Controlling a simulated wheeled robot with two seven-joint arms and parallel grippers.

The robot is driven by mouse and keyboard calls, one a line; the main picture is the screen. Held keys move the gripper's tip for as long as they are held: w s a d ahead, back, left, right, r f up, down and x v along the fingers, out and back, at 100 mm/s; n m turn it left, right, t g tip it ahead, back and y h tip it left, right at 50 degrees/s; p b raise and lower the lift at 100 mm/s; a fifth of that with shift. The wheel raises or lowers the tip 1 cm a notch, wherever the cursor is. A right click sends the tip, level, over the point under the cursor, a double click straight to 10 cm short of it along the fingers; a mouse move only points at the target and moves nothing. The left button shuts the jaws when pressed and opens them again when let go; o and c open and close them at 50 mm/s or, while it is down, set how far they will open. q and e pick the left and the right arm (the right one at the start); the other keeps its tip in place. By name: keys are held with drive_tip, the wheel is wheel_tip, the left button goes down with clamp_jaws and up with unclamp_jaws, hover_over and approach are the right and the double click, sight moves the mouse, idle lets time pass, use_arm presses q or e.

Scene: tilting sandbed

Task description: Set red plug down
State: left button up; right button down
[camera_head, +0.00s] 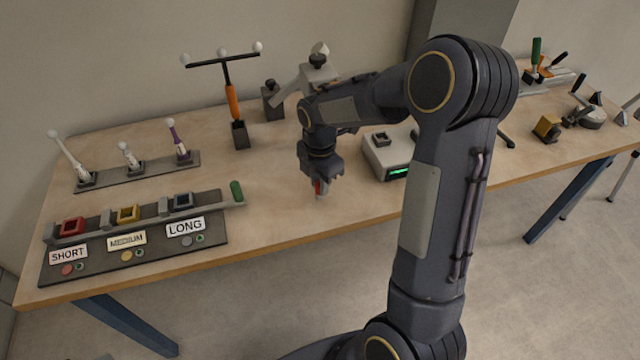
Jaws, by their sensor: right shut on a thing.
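The red plug (318,187) is small and sits at the tip of my right gripper (318,183). The gripper points down, shut on the plug, over the middle of the wooden table (285,215). Most of the plug is hidden by the fingers. I cannot tell whether its lower end touches the table. My left gripper is not in view.
A dark panel (215,256) with SHORT, MEDIUM and LONG labels and red, yellow and blue sockets lies at left. A rack of white-tipped tools (125,178) stands behind it. A grey box (383,157) with a green display is right of the gripper. Bare table lies in front.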

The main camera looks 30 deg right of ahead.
drive_tip(key=shift+f, duration=0.6)
drive_tip(key=shift+f, duration=0.15)
drive_tip(key=c, duration=1.3)
unclamp_jaws()
drive_tip(key=shift+o, duration=0.2)
